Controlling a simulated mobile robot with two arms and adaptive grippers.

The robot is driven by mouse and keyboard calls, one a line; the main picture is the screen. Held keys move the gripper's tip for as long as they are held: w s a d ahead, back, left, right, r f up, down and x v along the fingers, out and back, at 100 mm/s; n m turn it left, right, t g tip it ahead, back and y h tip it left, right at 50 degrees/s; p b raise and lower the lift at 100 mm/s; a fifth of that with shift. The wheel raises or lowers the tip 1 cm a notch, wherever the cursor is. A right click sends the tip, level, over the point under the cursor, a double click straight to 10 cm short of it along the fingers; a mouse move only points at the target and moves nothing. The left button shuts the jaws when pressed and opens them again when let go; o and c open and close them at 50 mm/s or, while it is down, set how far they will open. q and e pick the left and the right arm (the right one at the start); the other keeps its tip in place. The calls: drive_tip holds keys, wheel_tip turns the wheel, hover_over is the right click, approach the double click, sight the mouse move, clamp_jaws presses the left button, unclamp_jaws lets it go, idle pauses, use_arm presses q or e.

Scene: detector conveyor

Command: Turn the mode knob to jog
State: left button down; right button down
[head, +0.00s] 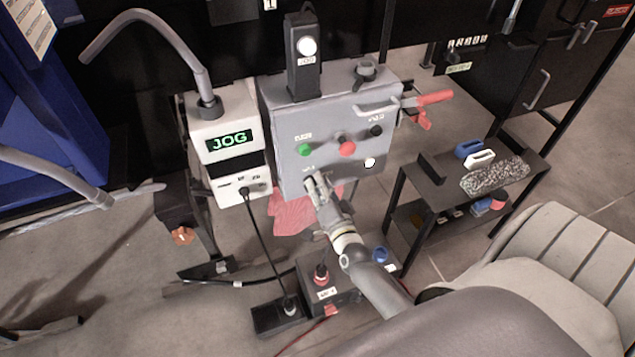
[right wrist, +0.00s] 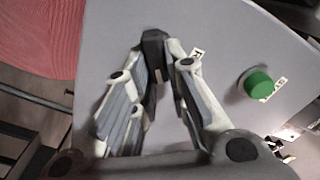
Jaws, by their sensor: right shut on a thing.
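The grey control box (head: 330,125) stands in the middle of the head view. My right gripper (head: 314,182) is at the lower left of its front face, shut on the mode knob. The black knob (right wrist: 155,42) shows between the fingertips in the right wrist view, with a small label beside it partly covered by a finger. In the head view the knob is mostly hidden by my gripper. The display (head: 229,140) on the white unit reads JOG in green. The black post's lamp (head: 307,46) is lit white above a JOG label. My left gripper is not in view.
A green button (head: 305,150), a red button (head: 347,148) and a black one (head: 376,131) sit above the gripper. A red-handled lever (head: 432,98) sticks out at the right. A small black table (head: 450,190) with brushes stands to the right.

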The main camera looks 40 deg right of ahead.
drive_tip(key=shift+s+d+f+m+b, duration=0.15)
drive_tip(key=shift+m+b, duration=0.2)
drive_tip(key=shift+m, duration=0.8)
drive_tip(key=shift+w+a+f+m+b, duration=0.1)
drive_tip(key=shift+f+m+b, duration=0.2)
drive_tip(key=shift+m, duration=0.9)
drive_tip(key=shift+s+d+f+m+b, duration=0.1)
drive_tip(key=shift+m+b, duration=0.3)
drive_tip(key=shift+m, duration=0.75)
drive_tip(key=c, duration=1.4)
unclamp_jaws()
drive_tip(key=shift+c, duration=0.2)
drive_tip(key=v, duration=1.2)
